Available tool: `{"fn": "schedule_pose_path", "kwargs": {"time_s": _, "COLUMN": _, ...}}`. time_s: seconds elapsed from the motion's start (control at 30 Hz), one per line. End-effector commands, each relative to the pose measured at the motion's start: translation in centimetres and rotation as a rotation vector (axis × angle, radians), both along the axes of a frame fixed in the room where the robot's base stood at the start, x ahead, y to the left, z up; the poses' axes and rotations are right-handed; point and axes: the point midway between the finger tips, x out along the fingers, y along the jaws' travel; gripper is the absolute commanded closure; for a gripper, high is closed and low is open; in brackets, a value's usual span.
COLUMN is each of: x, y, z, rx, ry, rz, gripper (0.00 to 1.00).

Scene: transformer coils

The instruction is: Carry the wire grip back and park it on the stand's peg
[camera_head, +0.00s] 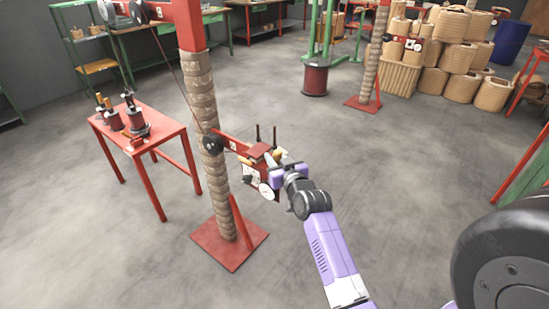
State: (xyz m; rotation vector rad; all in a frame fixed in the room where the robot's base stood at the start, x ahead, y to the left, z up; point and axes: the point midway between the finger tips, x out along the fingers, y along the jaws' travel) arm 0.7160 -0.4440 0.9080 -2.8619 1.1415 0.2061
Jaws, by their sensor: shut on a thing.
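My purple and black arm reaches in from the lower right, and my gripper (273,172) is at the red winding stand, by the mechanism on the right side of its rope-wrapped post. The gripper is shut on the wire grip, which is too small and too covered by the fingers to make out. The stand (229,244) has a red square base and a red arm at mid height. Two thin dark upright rods stand on that arm just behind my gripper; I cannot tell which part is the peg. A pale round dial sits just below the gripper.
A dark wire runs from pulleys at the top down to a black wheel (212,144) on the post. A red table (160,128) with small spools stands left. A second post (371,62), a dark red drum (315,78) and stacked coils (470,60) are behind. Floor between is clear.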

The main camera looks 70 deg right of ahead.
Motion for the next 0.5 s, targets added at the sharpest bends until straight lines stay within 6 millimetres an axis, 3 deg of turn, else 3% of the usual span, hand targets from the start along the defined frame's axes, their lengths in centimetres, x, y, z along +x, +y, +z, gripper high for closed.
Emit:
{"fn": "schedule_pose_path", "kwargs": {"time_s": 0.23, "x": -0.01, "y": -0.01, "z": -0.02, "rx": 0.0, "ry": 0.0, "rz": 0.0, "gripper": 1.0}}
{"fn": "schedule_pose_path", "kwargs": {"time_s": 0.27, "x": -0.01, "y": -0.01, "z": -0.02, "rx": 0.0, "ry": 0.0, "rz": 0.0, "gripper": 0.71}}
{"fn": "schedule_pose_path", "kwargs": {"time_s": 0.3, "x": -0.02, "y": -0.01, "z": -0.02, "rx": 0.0, "ry": 0.0, "rz": 0.0, "gripper": 0.63}}
{"fn": "schedule_pose_path", "kwargs": {"time_s": 0.37, "x": -0.02, "y": -0.01, "z": -0.02, "rx": 0.0, "ry": 0.0, "rz": 0.0, "gripper": 0.51}}
{"fn": "schedule_pose_path", "kwargs": {"time_s": 0.5, "x": -0.02, "y": -0.01, "z": -0.02, "rx": 0.0, "ry": 0.0, "rz": 0.0, "gripper": 0.51}}
